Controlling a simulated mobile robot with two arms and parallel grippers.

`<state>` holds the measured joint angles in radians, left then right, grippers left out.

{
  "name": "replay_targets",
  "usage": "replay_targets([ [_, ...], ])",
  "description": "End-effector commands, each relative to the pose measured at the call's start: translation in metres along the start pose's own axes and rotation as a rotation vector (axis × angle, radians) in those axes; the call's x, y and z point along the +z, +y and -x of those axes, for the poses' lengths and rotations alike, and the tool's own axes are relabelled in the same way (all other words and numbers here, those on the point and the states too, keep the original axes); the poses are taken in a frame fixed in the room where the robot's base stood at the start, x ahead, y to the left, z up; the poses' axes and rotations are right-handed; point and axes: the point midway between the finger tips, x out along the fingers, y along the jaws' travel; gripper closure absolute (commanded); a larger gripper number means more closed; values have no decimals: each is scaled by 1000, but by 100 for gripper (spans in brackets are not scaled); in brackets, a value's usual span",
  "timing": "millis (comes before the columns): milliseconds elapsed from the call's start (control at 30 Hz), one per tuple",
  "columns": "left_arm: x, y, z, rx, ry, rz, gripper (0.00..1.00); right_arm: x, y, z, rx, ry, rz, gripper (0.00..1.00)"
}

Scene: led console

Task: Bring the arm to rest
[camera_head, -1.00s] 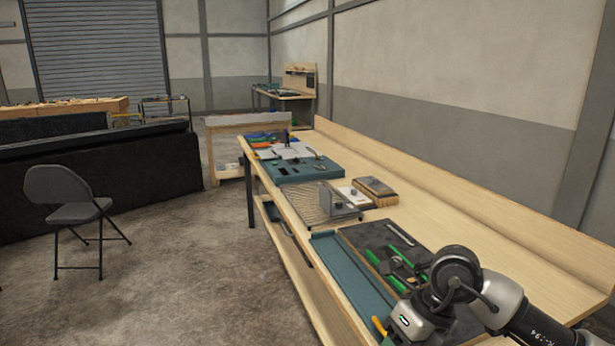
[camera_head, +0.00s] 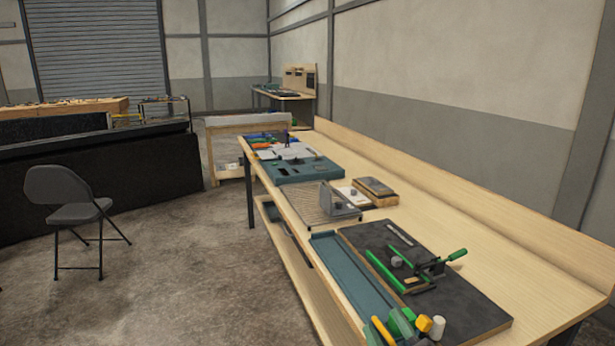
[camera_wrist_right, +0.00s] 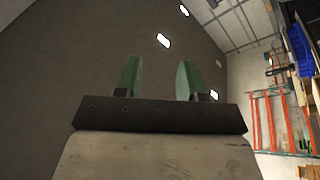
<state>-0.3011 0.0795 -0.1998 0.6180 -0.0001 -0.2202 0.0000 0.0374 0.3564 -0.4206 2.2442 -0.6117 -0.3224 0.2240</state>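My right gripper (camera_wrist_right: 157,80) shows in the right wrist view. Its two green fingers stand well apart, with nothing between them. Behind them is a dark surface with bright lights, and no bench surface is near the fingers. In the head view I cannot make out the right arm or gripper. My left gripper is in neither view.
The long wooden bench (camera_head: 420,216) carries a dark board (camera_head: 455,300) with a green-handled clamp (camera_head: 432,266), a teal tray (camera_head: 350,277), a wire rack (camera_head: 318,206) and yellow and white pieces at the front. A folding chair (camera_head: 72,206) stands left on open floor.

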Motion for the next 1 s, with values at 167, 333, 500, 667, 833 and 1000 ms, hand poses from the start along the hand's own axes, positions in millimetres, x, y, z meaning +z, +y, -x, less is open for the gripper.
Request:
replay_targets([
  [167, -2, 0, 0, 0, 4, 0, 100, 93, -18, 83, 6, -624, -247, 60],
  [333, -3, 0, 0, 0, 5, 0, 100, 130, -47, 167, -85, -1050, -392, 60],
  [500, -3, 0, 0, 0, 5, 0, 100, 135, -69, 232, -187, -1325, -481, 60],
  [667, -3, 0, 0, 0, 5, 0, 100, 128, -84, 284, -289, -1528, -549, 60],
  [833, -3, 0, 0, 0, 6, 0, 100, 146, -105, 305, -344, -1618, -572, 60],
  [1000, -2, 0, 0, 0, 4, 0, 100, 185, -134, 312, -353, -1635, -570, 60],
])
